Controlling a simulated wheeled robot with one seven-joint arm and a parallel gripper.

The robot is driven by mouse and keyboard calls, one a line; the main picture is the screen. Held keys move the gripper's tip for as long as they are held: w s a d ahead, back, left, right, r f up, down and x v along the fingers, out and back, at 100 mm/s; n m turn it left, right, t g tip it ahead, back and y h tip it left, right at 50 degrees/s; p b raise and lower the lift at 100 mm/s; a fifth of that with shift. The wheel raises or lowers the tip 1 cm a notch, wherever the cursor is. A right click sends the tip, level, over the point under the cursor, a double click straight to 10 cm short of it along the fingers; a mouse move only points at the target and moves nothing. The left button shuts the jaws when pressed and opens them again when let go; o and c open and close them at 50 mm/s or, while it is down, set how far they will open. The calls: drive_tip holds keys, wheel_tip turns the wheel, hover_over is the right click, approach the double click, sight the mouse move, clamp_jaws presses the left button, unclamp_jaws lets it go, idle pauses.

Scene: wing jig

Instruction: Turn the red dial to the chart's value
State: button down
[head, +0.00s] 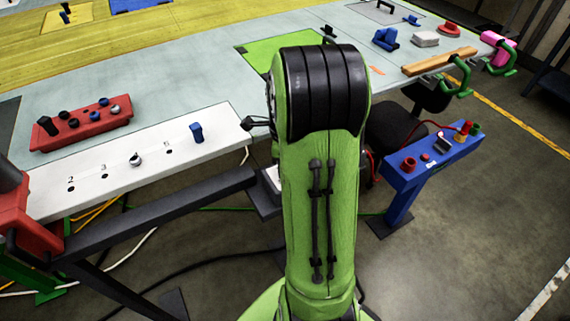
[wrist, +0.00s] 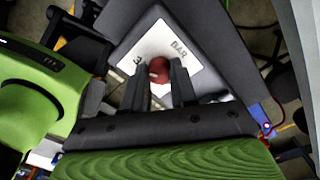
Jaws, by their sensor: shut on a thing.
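The red dial (wrist: 158,68) sits on a white plate (wrist: 190,52) marked "BAR" and "3" in the wrist view. The plate is fixed on a dark grey panel (wrist: 212,25). My gripper (wrist: 159,76) is shut on the dial, with one dark finger on each side of it. The dial's pointer and most of its scale are hidden or too small to read. In the head view my green arm hides the dial and gripper; only an edge of the dark panel (head: 262,203) shows beside the arm. I cannot make out a chart with a value.
A long white board (head: 110,172) with numbered holes and a blue peg (head: 197,132) lies left of my arm. A red block with knobs (head: 82,125) is behind it. A blue stand (head: 432,165) with red fittings is on the right. A black chair (head: 395,125) stands behind my arm.

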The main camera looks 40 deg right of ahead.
drive_tip(key=c, duration=0.9)
unclamp_jaws()
wheel_tip(320, 180, up, 16)
drive_tip(key=p, duration=0.3)
drive_tip(key=shift+w+d+f+p, duration=0.1)
drive_tip(key=shift+p, duration=0.2)
drive_tip(key=s+a+n+t, duration=0.2)
drive_tip(key=s+a+n, duration=0.1)
drive_tip(key=a+n, duration=0.4)
drive_tip(key=s+a+n+t, duration=0.2)
drive_tip(key=s+a+n, duration=0.2)
drive_tip(key=a+n, duration=0.3)
drive_tip(key=s+a+n+t, duration=0.1)
drive_tip(key=s+a+n, duration=0.3)
drive_tip(key=n, duration=1)
drive_tip(key=shift+s+a+r+t, duration=0.1)
drive_tip(key=shift+a+t, duration=0.1)
drive_tip(key=shift+a, duration=0.6)
drive_tip(key=shift+s+a+r+t, duration=0.1)
drive_tip(key=shift+a+t, duration=0.1)
drive_tip(key=shift+a, duration=0.6)
